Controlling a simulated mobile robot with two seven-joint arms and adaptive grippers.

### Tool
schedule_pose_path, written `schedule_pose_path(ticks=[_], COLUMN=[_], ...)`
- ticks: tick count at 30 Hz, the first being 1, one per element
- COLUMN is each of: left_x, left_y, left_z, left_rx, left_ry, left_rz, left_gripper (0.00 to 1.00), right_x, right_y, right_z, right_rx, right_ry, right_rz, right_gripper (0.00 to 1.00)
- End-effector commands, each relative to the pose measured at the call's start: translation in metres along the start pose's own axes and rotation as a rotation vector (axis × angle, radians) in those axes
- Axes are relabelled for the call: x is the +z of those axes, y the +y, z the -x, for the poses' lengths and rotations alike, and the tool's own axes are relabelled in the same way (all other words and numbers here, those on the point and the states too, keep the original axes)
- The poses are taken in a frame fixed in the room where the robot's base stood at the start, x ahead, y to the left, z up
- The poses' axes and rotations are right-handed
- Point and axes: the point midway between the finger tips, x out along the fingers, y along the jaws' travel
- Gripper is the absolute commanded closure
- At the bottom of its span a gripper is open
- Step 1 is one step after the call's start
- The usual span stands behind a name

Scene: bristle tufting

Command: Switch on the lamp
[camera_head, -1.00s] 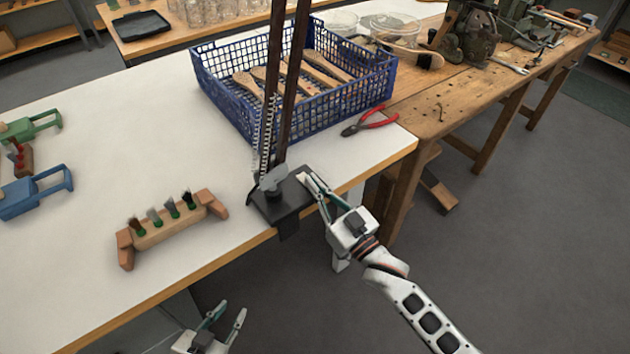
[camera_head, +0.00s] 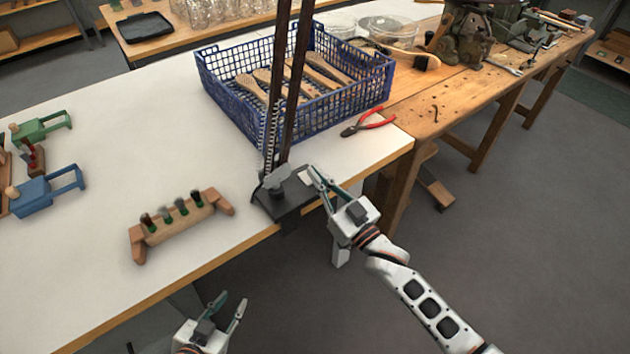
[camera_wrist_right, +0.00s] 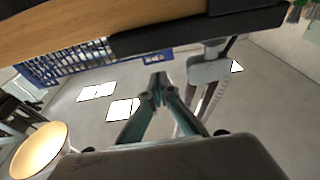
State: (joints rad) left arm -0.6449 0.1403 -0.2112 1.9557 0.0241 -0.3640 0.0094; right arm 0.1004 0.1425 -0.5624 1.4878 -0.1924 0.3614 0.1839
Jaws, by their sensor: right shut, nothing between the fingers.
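The lamp's black base (camera_head: 292,197) sits at the table's front edge, with dark twin posts (camera_head: 290,90) rising out of the top of the head view. A grey knob-like part (camera_head: 274,179) is at the foot of the posts. In the right wrist view a round cream disc (camera_wrist_right: 40,150), apparently the lamp head, looks brightly lit. My right gripper (camera_head: 311,173) is shut and empty, its tips at the base's right side; contact cannot be told. It also shows in the wrist view (camera_wrist_right: 158,82). My left gripper (camera_head: 229,299) is open and empty, below the table edge.
A blue crate (camera_head: 345,100) with wooden brush handles stands behind the lamp. Red pliers (camera_head: 368,122) lie right of it. A wooden holder with tufts (camera_head: 180,223) is left of the base. A wooden workbench (camera_head: 455,95) adjoins.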

Motion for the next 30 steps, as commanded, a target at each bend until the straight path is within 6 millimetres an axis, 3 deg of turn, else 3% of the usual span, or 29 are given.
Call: schedule_pose_path(ticks=[6, 12, 18, 30], left_x=[0.009, 0.011, 0.011, 0.008], left_y=[0.003, 0.004, 0.004, 0.003], left_z=[-0.001, -0.004, -0.004, -0.003], left_rx=[0.003, 0.004, 0.003, 0.003], left_ry=[-0.009, -0.01, -0.008, -0.003], left_rz=[0.001, 0.001, 0.001, 0.001], left_gripper=[0.72, 0.72, 0.72, 0.72], right_x=[0.014, 0.021, 0.023, 0.023], right_y=[0.0, 0.0, 0.0, 0.0], right_z=[0.049, 0.081, 0.096, 0.097], right_rx=[0.0, 0.0, 0.0, 0.0], right_ry=[-0.006, -0.002, 0.0, 0.001], right_rz=[-0.002, -0.002, 0.0, 0.0], right_gripper=[1.0, 1.0, 1.0, 1.0])
